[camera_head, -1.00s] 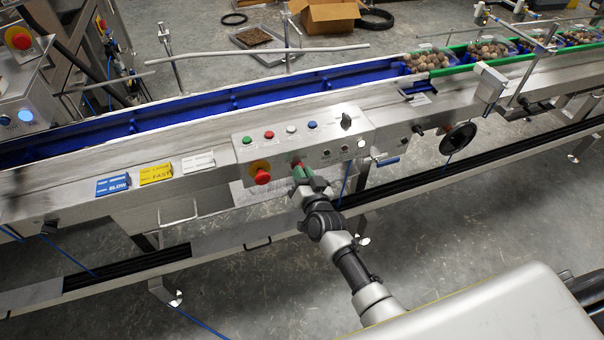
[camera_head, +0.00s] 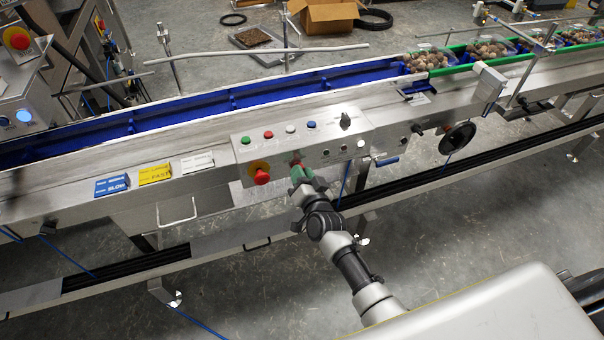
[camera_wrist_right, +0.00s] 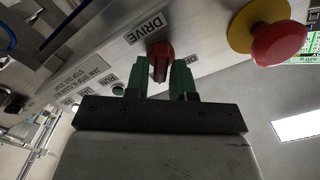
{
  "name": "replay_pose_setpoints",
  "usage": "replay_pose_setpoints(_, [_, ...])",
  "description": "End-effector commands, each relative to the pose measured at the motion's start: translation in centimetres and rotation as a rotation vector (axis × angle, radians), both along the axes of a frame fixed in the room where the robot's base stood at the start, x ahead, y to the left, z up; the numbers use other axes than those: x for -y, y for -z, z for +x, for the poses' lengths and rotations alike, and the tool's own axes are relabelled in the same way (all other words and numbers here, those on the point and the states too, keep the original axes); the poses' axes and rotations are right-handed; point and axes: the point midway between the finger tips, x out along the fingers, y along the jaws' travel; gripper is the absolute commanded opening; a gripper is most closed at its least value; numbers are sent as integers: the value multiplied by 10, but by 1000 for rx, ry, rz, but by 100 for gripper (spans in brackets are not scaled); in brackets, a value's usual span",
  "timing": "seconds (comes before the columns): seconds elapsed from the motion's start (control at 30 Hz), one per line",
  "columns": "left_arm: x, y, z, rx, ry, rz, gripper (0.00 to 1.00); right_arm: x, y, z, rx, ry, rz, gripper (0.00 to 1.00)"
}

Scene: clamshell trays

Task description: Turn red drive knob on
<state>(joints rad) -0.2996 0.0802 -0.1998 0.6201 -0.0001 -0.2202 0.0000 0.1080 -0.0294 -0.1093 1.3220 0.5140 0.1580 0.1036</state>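The red drive knob (camera_wrist_right: 160,54) sits on the steel control panel beside the printed word DRIVE in the right wrist view. My right gripper (camera_wrist_right: 160,76) has its green fingers apart, one on each side of the knob's red handle, with narrow gaps showing. The fingertips are at the panel, and I cannot tell whether they touch the knob. In the head view, my right gripper (camera_head: 301,174) reaches the lower front of the panel (camera_head: 245,156) and mostly hides the knob (camera_head: 296,163). My left gripper is not in view.
A red emergency stop with a yellow collar (camera_head: 261,177) is close left of the gripper. Several coloured buttons and a black selector (camera_head: 346,121) sit above. The blue conveyor (camera_head: 210,103) runs behind. A black handwheel (camera_head: 458,138) is to the right.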

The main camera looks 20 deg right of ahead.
Motion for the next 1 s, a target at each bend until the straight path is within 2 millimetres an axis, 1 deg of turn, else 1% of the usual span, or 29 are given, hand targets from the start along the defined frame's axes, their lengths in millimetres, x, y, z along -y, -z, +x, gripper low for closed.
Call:
replay_pose_setpoints(0.03, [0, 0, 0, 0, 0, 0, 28, 0, 0, 0, 0, 0, 0, 32])
replay_pose_setpoints(0.1, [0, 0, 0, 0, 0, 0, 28, 0, 0, 0, 0, 0, -1, 40])
replay_pose_setpoints(0.37, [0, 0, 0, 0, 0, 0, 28, 0, 0, -1, 1, 1, -3, 40])
replay_pose_setpoints(0.47, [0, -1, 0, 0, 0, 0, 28, 0, -1, -7, 1, 1, -3, 40])
replay_pose_setpoints(0.57, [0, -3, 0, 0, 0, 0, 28, 1, 0, -23, -1, 0, -3, 40])
replay_pose_setpoints(0.8, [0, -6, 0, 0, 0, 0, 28, 2, 0, -72, -1, 0, -3, 40])
replay_pose_setpoints(0.9, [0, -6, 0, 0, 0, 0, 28, 3, 0, -89, -1, 0, -3, 40])
replay_pose_setpoints(1.0, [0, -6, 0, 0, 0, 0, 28, 3, 0, -100, 0, 0, -3, 40])
